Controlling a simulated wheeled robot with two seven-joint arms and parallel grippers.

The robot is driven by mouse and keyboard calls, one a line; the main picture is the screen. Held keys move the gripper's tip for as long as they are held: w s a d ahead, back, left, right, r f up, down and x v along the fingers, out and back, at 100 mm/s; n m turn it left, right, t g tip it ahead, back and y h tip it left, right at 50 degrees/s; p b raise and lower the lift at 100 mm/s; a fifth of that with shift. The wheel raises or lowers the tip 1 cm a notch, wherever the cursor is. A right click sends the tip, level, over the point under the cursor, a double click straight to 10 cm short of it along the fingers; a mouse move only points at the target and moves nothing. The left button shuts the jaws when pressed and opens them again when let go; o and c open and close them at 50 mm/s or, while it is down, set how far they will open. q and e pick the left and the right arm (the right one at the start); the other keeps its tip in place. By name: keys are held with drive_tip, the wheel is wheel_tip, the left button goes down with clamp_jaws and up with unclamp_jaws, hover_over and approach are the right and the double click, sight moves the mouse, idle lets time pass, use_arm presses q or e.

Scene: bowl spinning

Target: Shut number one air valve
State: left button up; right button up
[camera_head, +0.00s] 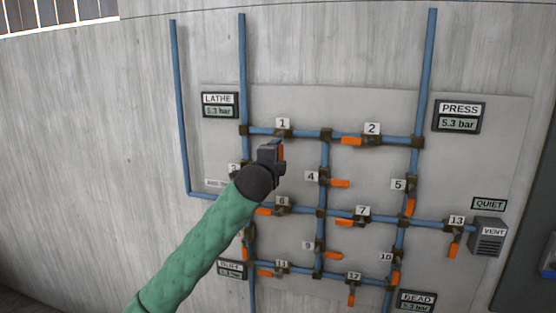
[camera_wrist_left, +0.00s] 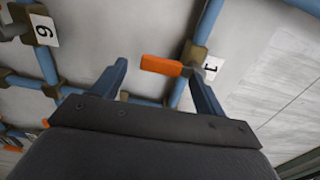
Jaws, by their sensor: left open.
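Valve 1, under its white "1" label (camera_head: 282,123), sits on the top horizontal blue pipe of the wall panel. Its orange handle (camera_head: 281,152) hangs down across the pipe, partly behind my left gripper (camera_head: 272,150). In the left wrist view, the orange handle (camera_wrist_left: 162,66) sticks out sideways from the brass valve body, across its pipe. My left gripper (camera_wrist_left: 158,88) is open there, and the handle appears between its two fingers. I cannot tell whether a finger touches it. My right gripper is in neither view.
Valve 2 (camera_head: 372,139) is right of valve 1, its handle along the pipe. Valve 4's orange handle (camera_head: 340,183) is below right. Valve 3 is mostly hidden behind my left gripper. The LATHE gauge (camera_head: 219,105) is at upper left; the PRESS gauge (camera_head: 459,116) is at right.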

use_arm(q)
drive_tip(key=b+v, duration=0.2)
drive_tip(key=v, duration=0.4)
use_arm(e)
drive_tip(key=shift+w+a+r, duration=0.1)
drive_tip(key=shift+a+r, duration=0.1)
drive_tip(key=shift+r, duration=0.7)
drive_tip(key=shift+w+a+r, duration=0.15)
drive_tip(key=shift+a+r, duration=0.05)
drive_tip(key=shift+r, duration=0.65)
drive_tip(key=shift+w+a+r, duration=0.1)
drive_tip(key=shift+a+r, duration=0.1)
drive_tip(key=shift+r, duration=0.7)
